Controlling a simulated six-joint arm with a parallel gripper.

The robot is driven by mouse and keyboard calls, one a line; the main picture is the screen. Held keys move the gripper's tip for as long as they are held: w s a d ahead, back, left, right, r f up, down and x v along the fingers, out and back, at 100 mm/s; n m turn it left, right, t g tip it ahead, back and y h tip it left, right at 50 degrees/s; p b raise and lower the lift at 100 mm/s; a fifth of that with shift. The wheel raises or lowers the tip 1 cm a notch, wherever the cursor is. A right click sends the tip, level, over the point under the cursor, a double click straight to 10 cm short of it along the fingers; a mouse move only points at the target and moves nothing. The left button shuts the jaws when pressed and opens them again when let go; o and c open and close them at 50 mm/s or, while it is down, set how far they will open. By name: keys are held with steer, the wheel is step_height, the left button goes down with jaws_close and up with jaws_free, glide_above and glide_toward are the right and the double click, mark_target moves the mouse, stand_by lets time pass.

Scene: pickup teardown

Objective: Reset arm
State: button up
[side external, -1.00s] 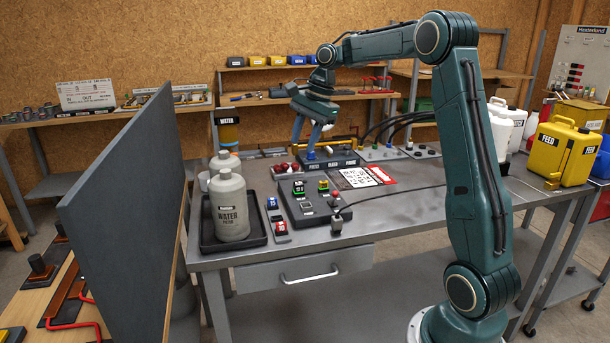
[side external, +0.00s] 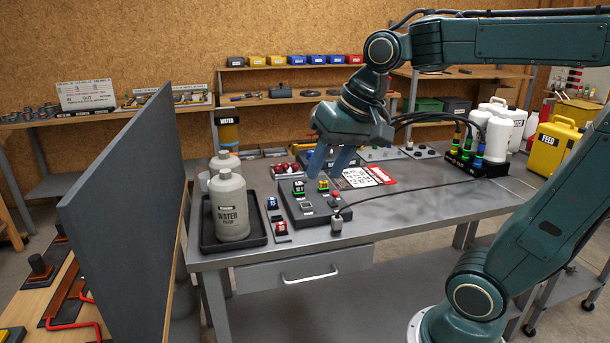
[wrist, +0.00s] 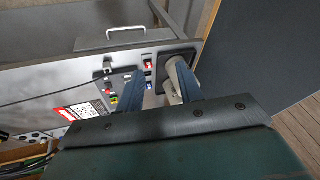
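My gripper (side external: 332,165) hangs above the steel workbench (side external: 400,225), with its two blue fingers apart and nothing visible between them. In the side external view it is above and behind the grey control panel (side external: 312,215), which bears several coloured buttons. The gripper fingers also show spread in the wrist view (wrist: 158,66), with the panel (wrist: 112,88) below and to the left. The gap between the fingertips and the bench is hard to judge. My forearm reaches in from the upper right.
A grey water bottle (side external: 232,208) stands in a black tray (side external: 258,238) at the left. A dark upright partition (side external: 120,210) borders the bench there. A cable connector block (side external: 468,165), white bottles and a yellow feed can (side external: 553,148) stand at the right. The bench's right front is clear.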

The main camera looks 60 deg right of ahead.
steer(key=s+a+f+n, duration=0.1)
steer(key=s+f+n, duration=0.1)
steer(key=s+n, duration=0.1)
steer(key=s+a+f+n+t, duration=0.1)
steer(key=s+f+n, duration=0.1)
steer(key=s, duration=0.4)
steer(key=shift+s+f+n, duration=0.15)
steer(key=shift+f+n, duration=0.15)
steer(key=shift+n, duration=0.3)
